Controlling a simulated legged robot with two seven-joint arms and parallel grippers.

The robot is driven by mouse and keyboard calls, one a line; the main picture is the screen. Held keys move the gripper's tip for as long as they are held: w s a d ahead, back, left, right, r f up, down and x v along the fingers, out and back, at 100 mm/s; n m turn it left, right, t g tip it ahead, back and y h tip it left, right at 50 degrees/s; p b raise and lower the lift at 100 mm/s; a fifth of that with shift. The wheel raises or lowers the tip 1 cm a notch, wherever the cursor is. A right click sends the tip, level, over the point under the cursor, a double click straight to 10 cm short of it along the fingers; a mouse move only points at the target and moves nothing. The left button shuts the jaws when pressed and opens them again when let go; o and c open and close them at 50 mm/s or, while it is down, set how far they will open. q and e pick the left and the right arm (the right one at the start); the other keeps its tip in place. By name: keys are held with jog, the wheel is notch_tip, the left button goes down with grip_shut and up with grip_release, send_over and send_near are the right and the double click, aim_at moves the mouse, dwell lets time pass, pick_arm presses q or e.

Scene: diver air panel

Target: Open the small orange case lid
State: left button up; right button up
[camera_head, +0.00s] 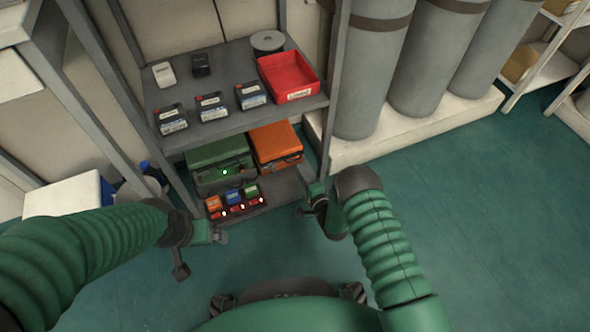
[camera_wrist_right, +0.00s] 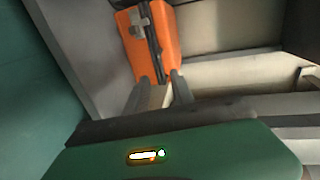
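The small orange case (camera_head: 275,144) sits on the lower shelf (camera_head: 285,187) of the grey rack, right of a green case, and its lid looks shut. In the right wrist view the orange case (camera_wrist_right: 165,48) is straight ahead, with a dark latch strip and grey handle on its face. My right gripper (camera_head: 308,207) is at the shelf's right front, short of the case. Its two fingers (camera_wrist_right: 159,88) show apart with nothing between them. My left gripper (camera_head: 222,236) is in front of the rack at the left, away from the case; its finger gap is unclear.
The green case (camera_head: 220,163) with a green light stands left of the orange case. A small tray of coloured items (camera_head: 236,203) lies in front. The upper shelf holds a red bin (camera_head: 287,77) and several boxes. A rack post (camera_head: 335,80) rises close to my right gripper. Floor (camera_head: 460,220) is clear at right.

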jog(key=b+x, duration=0.1)
jog(key=x, duration=0.2)
jog(key=b+x, duration=0.2)
jog(key=shift+w+a+f, duration=0.1)
jog(key=shift+w+f, duration=0.2)
jog(key=shift+w, duration=0.05)
jog(key=shift+w+a, duration=0.1)
jog(key=shift+w, duration=0.25)
jog(key=shift+w+r, duration=0.15)
pick_arm(q)
jog(key=x, duration=0.2)
jog(key=s+x, duration=0.1)
jog(key=x, duration=0.1)
jog(key=shift+f, duration=0.5)
pick_arm(e)
jog(key=shift+c, duration=0.4)
grip_shut()
